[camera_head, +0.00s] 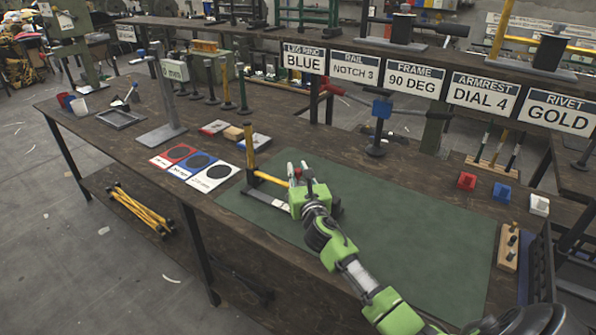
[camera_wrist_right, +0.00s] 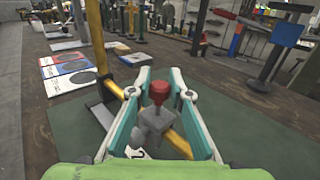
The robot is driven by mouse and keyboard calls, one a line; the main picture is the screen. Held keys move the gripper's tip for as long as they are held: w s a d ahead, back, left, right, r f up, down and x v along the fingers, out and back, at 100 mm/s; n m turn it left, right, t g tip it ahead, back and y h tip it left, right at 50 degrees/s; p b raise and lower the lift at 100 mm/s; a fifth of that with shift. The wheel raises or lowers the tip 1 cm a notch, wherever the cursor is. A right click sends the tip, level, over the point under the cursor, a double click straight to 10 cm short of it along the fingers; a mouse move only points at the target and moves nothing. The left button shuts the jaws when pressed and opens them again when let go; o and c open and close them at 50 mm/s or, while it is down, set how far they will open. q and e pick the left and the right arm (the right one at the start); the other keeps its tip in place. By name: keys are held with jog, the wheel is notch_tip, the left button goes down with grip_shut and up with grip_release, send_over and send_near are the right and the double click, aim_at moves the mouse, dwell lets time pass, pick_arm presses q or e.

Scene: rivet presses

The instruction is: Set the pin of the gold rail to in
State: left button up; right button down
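The gold rail (camera_head: 268,177) is a yellow bar at the left end of the green mat, by an upright gold post (camera_head: 249,151). In the right wrist view the rail (camera_wrist_right: 181,143) runs diagonally under my fingers, beside the post (camera_wrist_right: 98,38). The pin's red knob (camera_wrist_right: 158,91) stands above a grey block (camera_wrist_right: 154,122). My right gripper (camera_head: 301,180) is over the rail, and its fingertips (camera_wrist_right: 161,76) stand apart on either side of the knob. I cannot tell whether they touch it. The pin's lower part is hidden. My left gripper is out of view.
Colour cards (camera_head: 212,177) lie left of the rail. A red block (camera_head: 467,181), a blue block (camera_head: 500,194) and a white block (camera_head: 539,205) stand at the right. A shelf with signs (camera_head: 354,68) runs behind. The green mat (camera_head: 420,220) is mostly clear right of my arm.

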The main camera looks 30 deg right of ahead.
jog(key=shift+f+b, duration=0.75)
jog(key=shift+f, duration=0.35)
jog(key=c, duration=1.8)
grip_release()
jog(key=shift+s, duration=0.1)
jog(key=v, duration=1.1)
jog(key=shift+s+a, duration=0.2)
jog(key=shift+s, duration=0.15)
jog(key=shift+f, duration=0.1)
